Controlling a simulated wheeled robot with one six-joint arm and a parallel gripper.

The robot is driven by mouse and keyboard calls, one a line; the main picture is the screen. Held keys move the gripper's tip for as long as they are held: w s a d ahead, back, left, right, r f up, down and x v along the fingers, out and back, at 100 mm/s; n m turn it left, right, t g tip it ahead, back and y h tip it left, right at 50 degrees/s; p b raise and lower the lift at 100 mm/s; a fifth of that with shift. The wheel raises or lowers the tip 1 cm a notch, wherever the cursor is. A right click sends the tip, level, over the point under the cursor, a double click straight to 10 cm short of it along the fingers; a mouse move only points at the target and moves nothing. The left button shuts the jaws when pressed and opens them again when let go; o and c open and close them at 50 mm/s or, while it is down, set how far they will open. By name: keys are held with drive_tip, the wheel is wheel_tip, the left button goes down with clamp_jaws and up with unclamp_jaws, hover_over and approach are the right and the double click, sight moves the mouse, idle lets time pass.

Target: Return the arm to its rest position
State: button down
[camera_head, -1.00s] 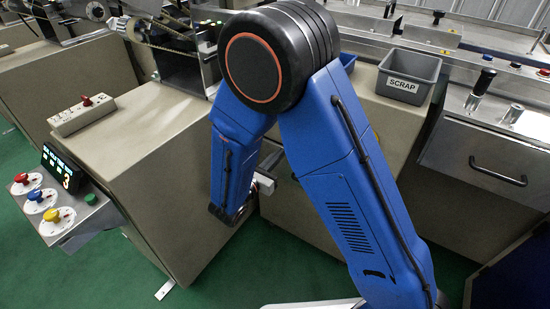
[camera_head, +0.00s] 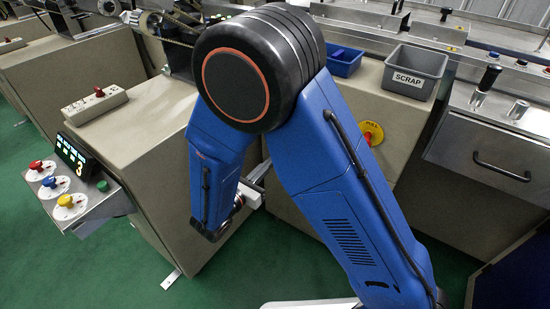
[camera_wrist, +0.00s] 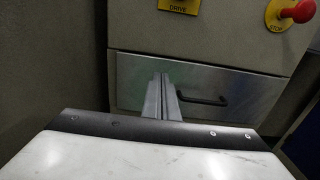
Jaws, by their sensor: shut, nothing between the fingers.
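My blue arm is folded, with its black elbow high in the middle of the head view. My gripper (camera_wrist: 163,78) is shut and empty, its two grey fingers lying together in the wrist view. They point towards a metal drawer front with a dark handle (camera_wrist: 203,100), with no clear contact visible. In the head view only part of the gripper's pale end shows beside the forearm, low in front of the beige cabinets. The fingertips are hard to make out there.
A grey SCRAP bin (camera_head: 414,72) and a blue tray (camera_head: 343,60) stand on the right cabinet. A red stop knob (camera_head: 368,136) is on its front. A power strip (camera_head: 94,104) and a panel with coloured knobs (camera_head: 62,186) are at left. Green floor is open below.

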drive_tip(key=shift+v, duration=2.2)
drive_tip(key=s+d+r+m+g, duration=0.25)
drive_tip(key=d+m+g, duration=0.2)
drive_tip(key=d, duration=0.45)
drive_tip(key=s+d+r+m+g, duration=0.1)
drive_tip(key=d+r+m+g, duration=0.3)
drive_tip(key=d, duration=0.4)
drive_tip(key=s+d+r+m+g, duration=0.2)
drive_tip(key=d+m+g, duration=0.3)
drive_tip(key=d, duration=0.4)
drive_tip(key=s+d+r+m+t+y, duration=0.2)
drive_tip(key=s+d+r+m+y, duration=0.1)
drive_tip(key=s+m+y, duration=0.2)
drive_tip(key=s+d+r+m+t+y, duration=0.1)
drive_tip(key=s+d+r+m+y, duration=0.2)
drive_tip(key=s+m, duration=0.6)
drive_tip(key=shift+s+r+m+t+y, duration=0.35)
drive_tip(key=shift+r+m+y, duration=0.25)
drive_tip(key=shift+y, duration=0.7)
drive_tip(key=shift+f, duration=0.1)
